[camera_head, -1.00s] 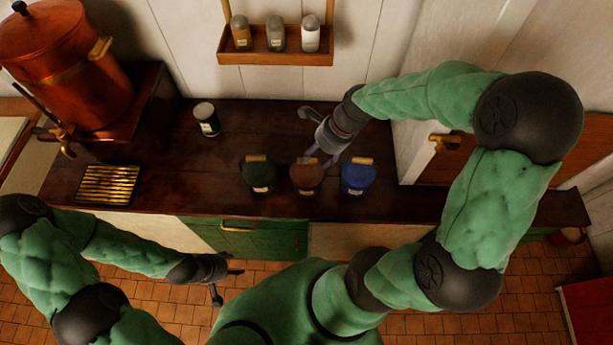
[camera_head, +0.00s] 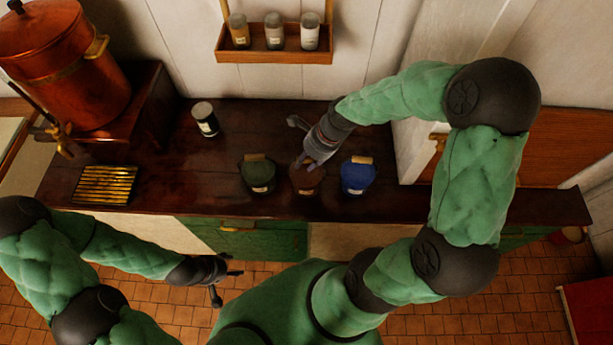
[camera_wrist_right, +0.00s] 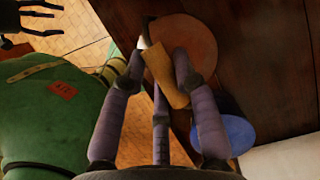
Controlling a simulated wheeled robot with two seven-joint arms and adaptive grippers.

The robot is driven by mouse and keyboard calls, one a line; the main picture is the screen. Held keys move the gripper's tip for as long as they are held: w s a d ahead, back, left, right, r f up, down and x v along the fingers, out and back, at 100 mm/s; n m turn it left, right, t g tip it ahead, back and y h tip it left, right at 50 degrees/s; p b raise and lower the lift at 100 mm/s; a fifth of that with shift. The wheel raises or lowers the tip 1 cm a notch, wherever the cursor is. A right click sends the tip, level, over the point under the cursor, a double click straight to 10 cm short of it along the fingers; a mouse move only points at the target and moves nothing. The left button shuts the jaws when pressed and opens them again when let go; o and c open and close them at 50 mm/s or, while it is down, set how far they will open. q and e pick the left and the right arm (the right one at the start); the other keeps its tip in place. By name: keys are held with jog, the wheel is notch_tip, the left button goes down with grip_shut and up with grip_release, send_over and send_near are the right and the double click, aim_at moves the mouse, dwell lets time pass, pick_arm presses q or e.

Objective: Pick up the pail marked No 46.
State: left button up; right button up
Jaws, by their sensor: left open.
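My right gripper (camera_head: 308,161) is at the top of the brown pail. In the right wrist view its fingers (camera_wrist_right: 160,62) lie on both sides of the wooden grip (camera_wrist_right: 168,80); whether they press on it I cannot tell. The blue pail (camera_wrist_right: 232,135) is close beside them. My left gripper (camera_head: 226,282) is open and empty, in front of the counter.
A dark jar with a pale lid (camera_head: 205,118) stands at the back left of the counter. A brass grille (camera_head: 105,185) and a copper urn (camera_head: 55,70) are further left. A shelf with three shakers (camera_head: 274,54) hangs on the wall. The counter right of the blue pail is clear.

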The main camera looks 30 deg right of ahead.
grip_shut()
jog(key=shift+r, duration=0.15)
